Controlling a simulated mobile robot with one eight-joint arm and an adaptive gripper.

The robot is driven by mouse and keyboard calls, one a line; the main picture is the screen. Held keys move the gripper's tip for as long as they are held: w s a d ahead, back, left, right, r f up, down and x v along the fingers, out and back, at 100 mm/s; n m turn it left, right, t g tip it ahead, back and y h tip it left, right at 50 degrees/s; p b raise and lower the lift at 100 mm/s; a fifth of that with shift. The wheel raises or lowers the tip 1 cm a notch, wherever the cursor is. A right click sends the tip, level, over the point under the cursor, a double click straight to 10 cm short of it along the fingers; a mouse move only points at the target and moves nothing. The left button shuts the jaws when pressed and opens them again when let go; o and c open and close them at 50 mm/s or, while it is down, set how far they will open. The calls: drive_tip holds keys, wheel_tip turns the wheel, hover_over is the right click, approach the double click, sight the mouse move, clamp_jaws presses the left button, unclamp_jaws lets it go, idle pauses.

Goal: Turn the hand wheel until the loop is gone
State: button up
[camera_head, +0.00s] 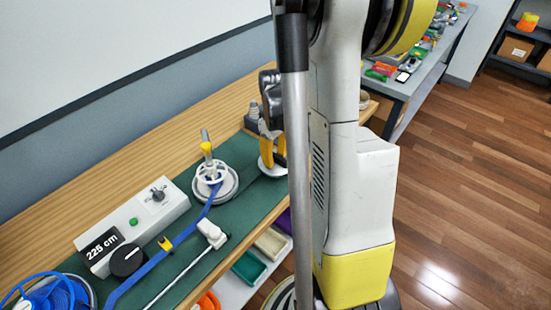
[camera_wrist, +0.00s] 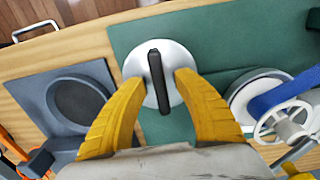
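A white spoked hand wheel (camera_head: 210,172) stands on a round base on the green mat; its rim also shows at the right of the wrist view (camera_wrist: 285,121). A blue strap (camera_head: 160,255) runs from the lower left to this wheel; I cannot make out a clear loop in it. My gripper (camera_head: 271,160) is right of the wheel, over a pale round disc (camera_head: 263,167). In the wrist view my gripper (camera_wrist: 158,76) is open. Its yellow fingers stand either side of an upright black bar (camera_wrist: 157,80) on the disc (camera_wrist: 138,66), with gaps showing.
A white control box (camera_head: 130,230) with a 225 cm display stands left of the strap. A blue reel (camera_head: 48,292) is at the lower left. A white slider on a rod (camera_head: 212,233) lies near the front. A dark round dish (camera_wrist: 80,100) sits beside the disc.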

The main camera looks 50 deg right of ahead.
clamp_jaws()
drive_tip(key=shift+m, duration=0.3)
drive_tip(key=m, duration=0.3)
drive_tip(key=shift+m, duration=2.1)
unclamp_jaws()
